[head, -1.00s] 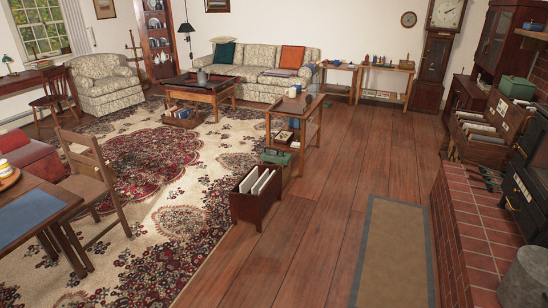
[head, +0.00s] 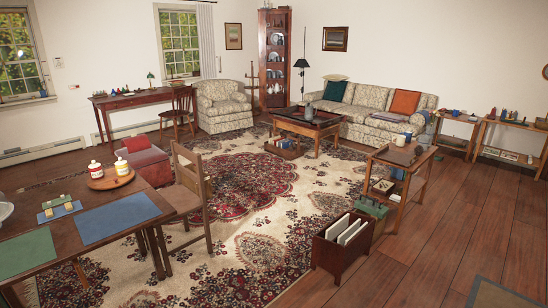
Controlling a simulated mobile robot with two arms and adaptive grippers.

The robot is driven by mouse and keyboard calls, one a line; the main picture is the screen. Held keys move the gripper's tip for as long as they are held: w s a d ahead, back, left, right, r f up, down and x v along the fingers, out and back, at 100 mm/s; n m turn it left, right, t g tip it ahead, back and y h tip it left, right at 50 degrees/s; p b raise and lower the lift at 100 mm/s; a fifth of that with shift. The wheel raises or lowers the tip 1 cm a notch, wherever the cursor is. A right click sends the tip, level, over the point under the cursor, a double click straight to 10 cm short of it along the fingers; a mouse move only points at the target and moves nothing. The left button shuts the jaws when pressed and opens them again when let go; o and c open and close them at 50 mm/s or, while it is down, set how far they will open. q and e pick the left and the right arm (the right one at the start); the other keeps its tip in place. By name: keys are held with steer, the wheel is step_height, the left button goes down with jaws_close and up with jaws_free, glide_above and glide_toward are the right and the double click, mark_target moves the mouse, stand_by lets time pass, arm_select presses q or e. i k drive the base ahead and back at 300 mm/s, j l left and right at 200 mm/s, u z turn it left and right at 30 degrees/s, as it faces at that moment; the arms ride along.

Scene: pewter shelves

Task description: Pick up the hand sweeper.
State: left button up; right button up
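I cannot make out a hand sweeper in the head view; the small items on the tables and shelves are too small to tell apart. Neither of my grippers is in view.
A dining table (head: 152,238) with mats and two bottles stands at the left front, with a wooden chair (head: 190,190) beside it. A dark red box (head: 333,255) and a side table (head: 405,155) stand right of the rug (head: 250,245).

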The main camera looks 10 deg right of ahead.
mark_target(370, 207)
steer(key=i+l, duration=0.2)
steer(key=l, duration=0.15)
steer(key=i+l+u, duration=0.15)
steer(key=i+l, duration=0.25)
steer(key=l, duration=0.3)
steer(key=i+l+u, duration=0.15)
steer(key=l, duration=0.2)
steer(key=i+l, duration=0.25)
steer(key=l, duration=0.15)
steer(key=i+l+u, duration=0.15)
steer(key=l, duration=0.25)
